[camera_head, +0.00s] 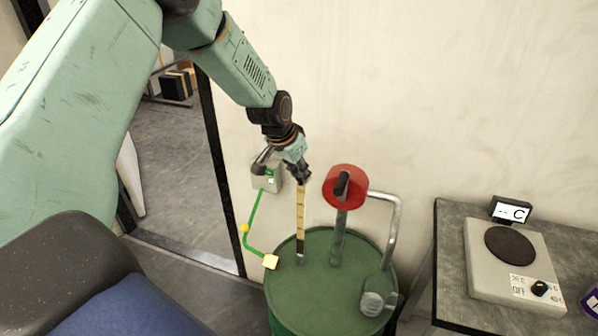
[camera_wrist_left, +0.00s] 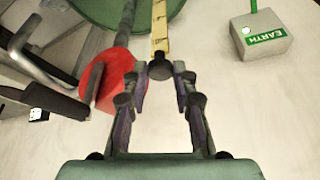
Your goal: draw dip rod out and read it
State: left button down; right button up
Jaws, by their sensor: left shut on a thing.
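The dip rod (camera_head: 301,215) is a flat yellow strip with dark marks, standing upright over the green drum (camera_head: 325,285). Its lower end meets a small fitting on the drum top; whether part of it is still inside is hidden. My left gripper (camera_head: 301,177) is shut on the rod's dark top knob, above the drum. In the left wrist view the knob (camera_wrist_left: 160,69) sits between the fingertips, with the yellow scale (camera_wrist_left: 159,30) running away toward the drum. The figures on the scale are too small to read. My right gripper is not in view.
A pump with a red disc (camera_head: 345,186) and bent grey pipe (camera_head: 392,225) stands close right of the rod. A bench (camera_head: 450,270) with a hotplate (camera_head: 512,262) is at right.

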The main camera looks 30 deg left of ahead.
pick_arm(q)
jog(key=shift+r, duration=0.3)
jog(key=c, duration=1.1)
grip_release()
jog(key=shift+o, duration=0.2)
jog(key=v, duration=1.2)
jog(key=shift+a, duration=0.1)
